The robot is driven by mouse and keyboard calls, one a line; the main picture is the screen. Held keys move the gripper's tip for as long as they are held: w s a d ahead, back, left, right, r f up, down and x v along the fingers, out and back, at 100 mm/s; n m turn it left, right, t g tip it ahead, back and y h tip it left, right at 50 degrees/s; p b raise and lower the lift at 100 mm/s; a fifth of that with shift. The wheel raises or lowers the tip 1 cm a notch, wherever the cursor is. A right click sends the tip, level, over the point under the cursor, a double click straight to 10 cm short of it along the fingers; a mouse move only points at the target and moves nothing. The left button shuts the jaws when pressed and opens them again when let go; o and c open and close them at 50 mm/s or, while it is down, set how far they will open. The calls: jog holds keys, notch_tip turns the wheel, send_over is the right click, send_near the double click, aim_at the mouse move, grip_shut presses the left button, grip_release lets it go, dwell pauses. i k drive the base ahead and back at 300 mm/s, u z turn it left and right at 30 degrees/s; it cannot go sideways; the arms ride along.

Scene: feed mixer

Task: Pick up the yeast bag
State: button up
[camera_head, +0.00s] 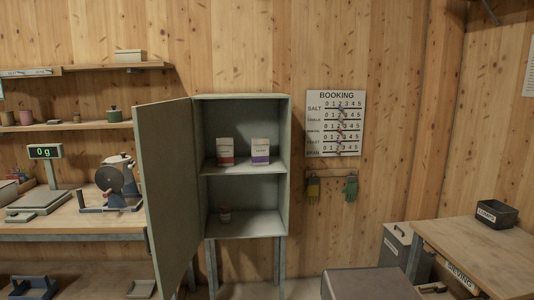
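Two small upright bags stand on the upper shelf of an open cabinet (245,108). The left bag (225,151) is pale with a dark red lower band. The right bag (261,150) is pale with a purple lower band. Their labels are too small to read, so I cannot tell which is the yeast bag. The two bags stand apart. My gripper is not in view.
The cabinet door (168,190) stands open to the left. A small jar (225,215) is on the lower shelf. A bench (75,219) with scales (45,190) is left, another table (475,250) right. A booking board (335,123) hangs beside the cabinet.

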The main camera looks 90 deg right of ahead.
aim_at(259, 145)
jog(key=u, duration=0.15)
jog(key=k, duration=0.75)
jog(key=z, duration=1.7)
jog(key=i, duration=0.95)
jog(key=z, duration=0.05)
jog(key=k, duration=0.35)
jog(key=z, duration=0.05)
